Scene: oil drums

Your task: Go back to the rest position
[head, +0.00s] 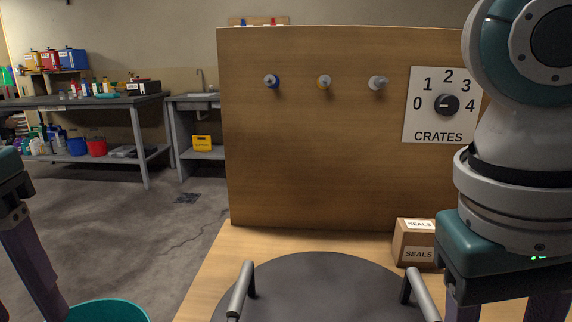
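My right gripper (505,311) hangs in front of me at the lower right, with two purple fingers set apart and a gap between them. Their tips are cut off by the bottom edge, and no held thing shows. My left gripper (30,252) is at the left edge.
A dark round top (315,290) with two upright handles is at the bottom centre. A SEALS box (412,240) stands close to my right gripper. A teal bucket (108,311) is lower left. The CRATES dial (447,104) is on the panel.

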